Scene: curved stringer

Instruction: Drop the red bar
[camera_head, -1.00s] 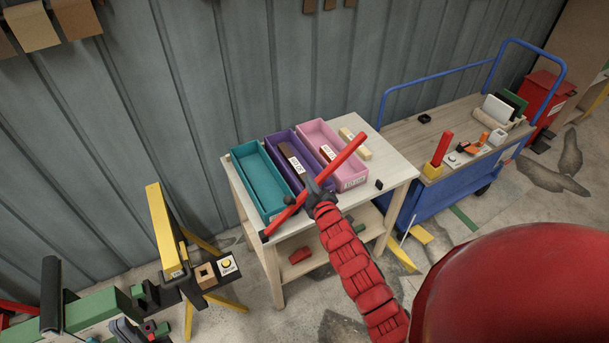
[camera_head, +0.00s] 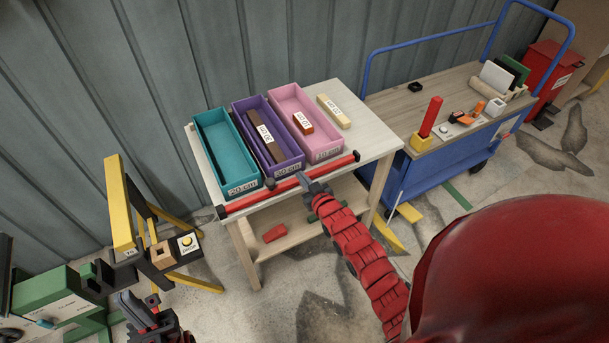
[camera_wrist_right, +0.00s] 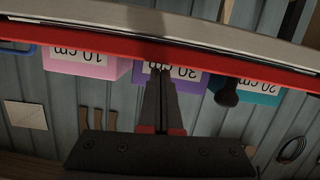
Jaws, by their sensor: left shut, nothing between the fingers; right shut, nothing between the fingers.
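The long red bar (camera_head: 247,200) lies along the front edge of the table, in front of the bins. It also crosses the top of the right wrist view (camera_wrist_right: 90,45). My right gripper (camera_head: 303,179) is shut and empty, its fingertips close beside the bar's middle; whether they touch it I cannot tell. In the right wrist view its closed fingers (camera_wrist_right: 158,72) overlap the purple bin's label. My left gripper (camera_head: 142,308) is at the lower left, shut, away from the table and partly cut off.
Teal (camera_head: 222,150), purple (camera_head: 289,163) and pink (camera_head: 325,150) bins stand on the pale table (camera_head: 375,140). A beige block (camera_head: 334,111) lies beside them. A blue cart (camera_head: 440,175) stands right; a yellow-topped stand (camera_head: 121,205) stands left.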

